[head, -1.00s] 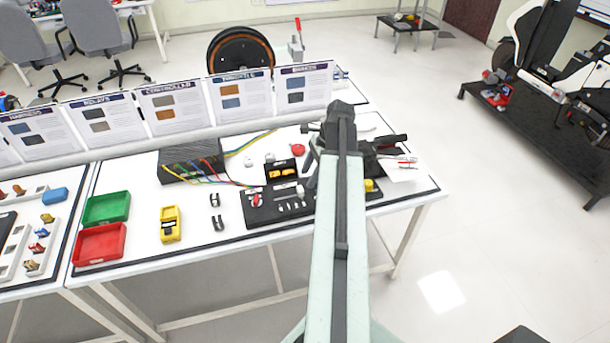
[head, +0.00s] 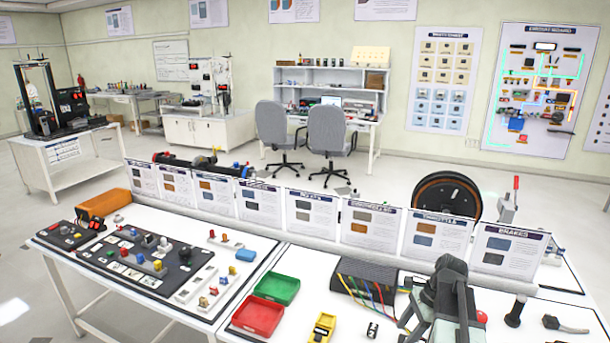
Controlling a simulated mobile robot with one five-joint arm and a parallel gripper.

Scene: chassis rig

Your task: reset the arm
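The end of my arm shows at the bottom right of the head view, over the right-hand bench. Its dark joint stands up in front of the row of cards. Dark parts at its left side, which seem to be my gripper (head: 416,312), hang low over the bench. I cannot make out both fingertips, or whether they are open or shut. No held object can be seen.
Close by on the bench (head: 300,262) are a dark box with coloured wires (head: 362,282), a green tray (head: 276,288), a red tray (head: 257,317) and a yellow meter (head: 321,328). Upright cards (head: 374,223) line the back edge. A black wheel (head: 447,190) stands behind.

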